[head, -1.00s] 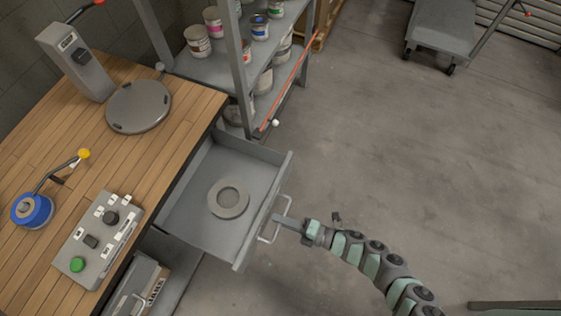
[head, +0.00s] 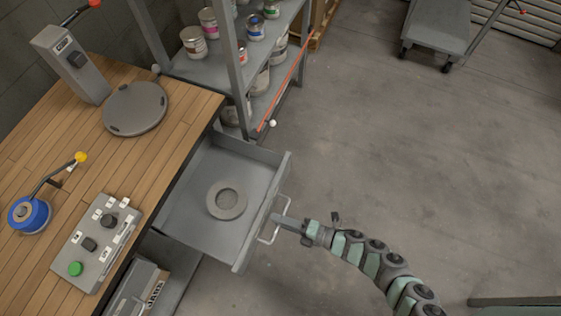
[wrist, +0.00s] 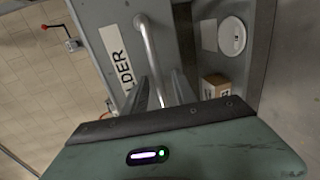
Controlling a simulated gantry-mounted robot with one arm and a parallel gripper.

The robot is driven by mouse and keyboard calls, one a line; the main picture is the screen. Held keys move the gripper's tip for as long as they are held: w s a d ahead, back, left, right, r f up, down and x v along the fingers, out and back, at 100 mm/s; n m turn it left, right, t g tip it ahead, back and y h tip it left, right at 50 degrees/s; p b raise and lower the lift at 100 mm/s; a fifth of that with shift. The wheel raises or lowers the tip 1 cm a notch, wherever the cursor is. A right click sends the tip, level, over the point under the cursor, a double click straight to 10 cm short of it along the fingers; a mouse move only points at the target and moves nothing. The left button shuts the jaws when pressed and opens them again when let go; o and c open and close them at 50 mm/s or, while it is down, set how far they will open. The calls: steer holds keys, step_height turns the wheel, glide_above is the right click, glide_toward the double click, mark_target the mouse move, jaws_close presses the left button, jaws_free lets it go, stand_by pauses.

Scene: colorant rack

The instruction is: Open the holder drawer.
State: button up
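The holder drawer (head: 173,212) is pulled far out from the workbench in the head view, its inside in sight. Its front panel carries a label ending in "LDER" (wrist: 115,62) in the wrist view. The bar handle (head: 266,235) stands out from the drawer front; it also shows in the wrist view (wrist: 149,45). My gripper (head: 282,221) is at the handle. In the wrist view its fingers (wrist: 158,92) lie on either side of the bar; I cannot tell whether both press on it.
A grey ring-shaped holder (head: 227,214) sits on the drawer floor. The workbench (head: 95,150) holds a control box (head: 97,242), a blue round device (head: 29,214) and a round plate (head: 134,108). A shelf with cans (head: 265,45) stands behind.

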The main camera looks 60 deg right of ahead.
steer(key=p+v, duration=0.1)
steer(key=v, duration=0.9)
steer(key=shift+s, duration=0.3)
